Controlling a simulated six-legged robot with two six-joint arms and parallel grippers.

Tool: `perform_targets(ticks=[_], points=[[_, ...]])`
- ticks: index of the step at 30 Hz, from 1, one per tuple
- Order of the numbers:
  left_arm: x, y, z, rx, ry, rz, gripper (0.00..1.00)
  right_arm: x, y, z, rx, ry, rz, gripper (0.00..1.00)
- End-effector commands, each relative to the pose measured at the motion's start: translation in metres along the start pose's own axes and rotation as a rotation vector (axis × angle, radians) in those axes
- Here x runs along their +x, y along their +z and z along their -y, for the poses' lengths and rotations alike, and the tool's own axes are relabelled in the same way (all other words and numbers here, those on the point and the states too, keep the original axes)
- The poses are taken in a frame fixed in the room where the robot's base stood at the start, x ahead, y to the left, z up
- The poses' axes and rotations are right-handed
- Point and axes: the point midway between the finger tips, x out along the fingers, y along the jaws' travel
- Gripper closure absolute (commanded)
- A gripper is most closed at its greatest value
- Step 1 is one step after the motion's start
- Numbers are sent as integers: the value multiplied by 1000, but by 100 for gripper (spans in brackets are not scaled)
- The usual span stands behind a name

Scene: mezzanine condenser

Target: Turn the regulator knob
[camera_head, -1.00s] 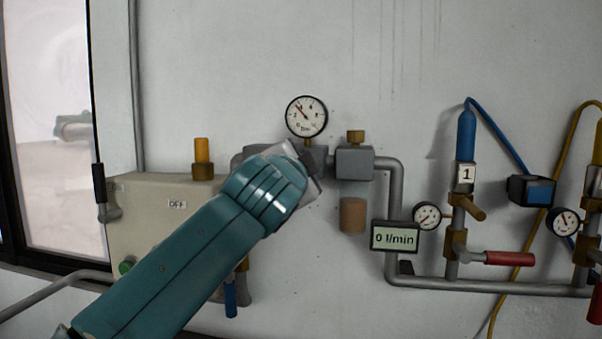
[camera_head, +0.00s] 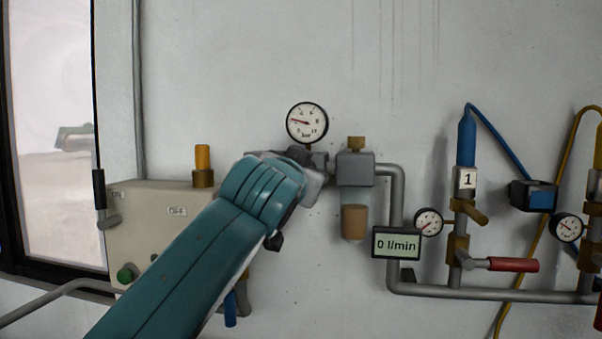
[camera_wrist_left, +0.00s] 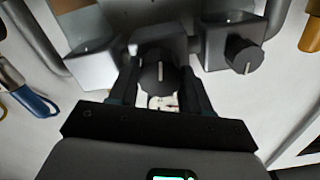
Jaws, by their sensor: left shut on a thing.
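The dark ribbed regulator knob (camera_wrist_left: 158,72) with a white pointer line is between the two dark fingers of my left gripper (camera_wrist_left: 159,86) in the left wrist view. The gripper is shut on it, and the line runs nearly straight along the picture's height. In the head view my teal left arm hides the knob. The round pressure gauge (camera_head: 307,123) stands just above the gripper, its red needle pointing left and slightly up. My right gripper is not in view.
A second dark knob (camera_wrist_left: 243,55) is close on the right in the wrist view. In the head view, a grey filter block (camera_head: 355,169), a "0 l/min" display (camera_head: 396,243) and pipework stand to the right. A beige OFF-labelled box (camera_head: 150,206) is left.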

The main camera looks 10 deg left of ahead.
Motion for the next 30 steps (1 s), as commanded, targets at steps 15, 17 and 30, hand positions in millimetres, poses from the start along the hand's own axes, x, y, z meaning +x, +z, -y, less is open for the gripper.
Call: perform_targets(ticks=[15,17,30], points=[[-2,-5,3,-14,-4,-13,45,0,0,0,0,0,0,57],[-2,-4,3,-14,-4,-12,29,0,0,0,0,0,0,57],[-17,2,-1,-13,0,-8,29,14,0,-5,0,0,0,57]])
